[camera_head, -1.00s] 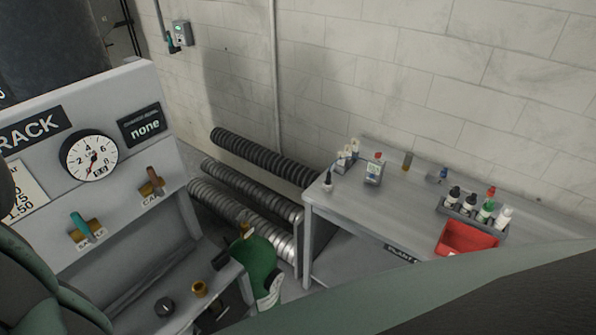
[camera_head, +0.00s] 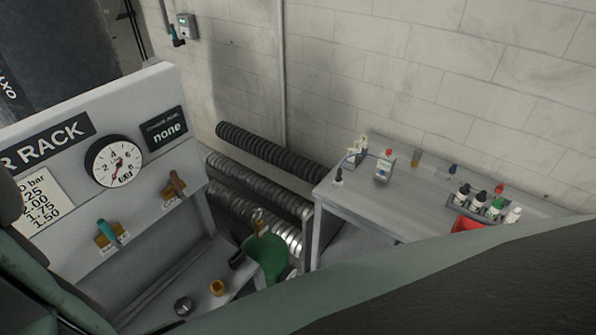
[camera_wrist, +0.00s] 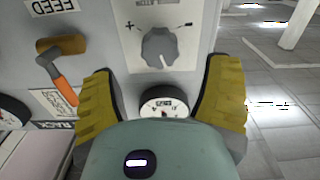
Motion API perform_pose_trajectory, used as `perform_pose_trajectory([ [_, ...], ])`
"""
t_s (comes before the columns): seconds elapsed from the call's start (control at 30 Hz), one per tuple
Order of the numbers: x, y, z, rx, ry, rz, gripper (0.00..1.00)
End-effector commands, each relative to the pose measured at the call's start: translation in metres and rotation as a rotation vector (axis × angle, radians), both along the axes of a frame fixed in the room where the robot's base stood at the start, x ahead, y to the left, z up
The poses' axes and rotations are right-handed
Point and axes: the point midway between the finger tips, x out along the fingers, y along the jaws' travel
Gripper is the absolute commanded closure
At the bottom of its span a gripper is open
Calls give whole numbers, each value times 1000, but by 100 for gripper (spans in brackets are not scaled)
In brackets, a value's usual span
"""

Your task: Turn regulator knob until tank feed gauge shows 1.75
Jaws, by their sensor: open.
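In the wrist view, a grey regulator knob (camera_wrist: 160,47) sits on a white plate with plus and minus marks. My gripper (camera_wrist: 164,66) is open. Its yellow fingers are on either side of the knob in the picture, with nothing between them. I cannot tell how far the tips are from the panel. A small white gauge (camera_wrist: 165,103) is partly hidden by the gripper body, its reading too small to tell. In the head view, a round white gauge (camera_head: 114,160) with a red needle is on the rack panel. Its exact reading and which feed it shows are unclear.
An orange-handled valve (camera_wrist: 62,80) is left of the knob in the wrist view. In the head view, the panel has a teal-handled valve (camera_head: 108,233) and a bar list (camera_head: 41,201).

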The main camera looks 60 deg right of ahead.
Motion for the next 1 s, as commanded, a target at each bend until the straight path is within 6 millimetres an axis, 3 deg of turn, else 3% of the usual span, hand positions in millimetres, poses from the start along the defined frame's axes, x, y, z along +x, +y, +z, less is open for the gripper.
perform_pose_trajectory([
  [0.1,26,-2,-1,1,-3,-5,23],
  [0.3,51,-3,-2,0,2,-3,23],
  [0.77,61,-3,-1,-1,3,-1,21],
  [1.0,60,-3,-1,0,3,-1,46],
])
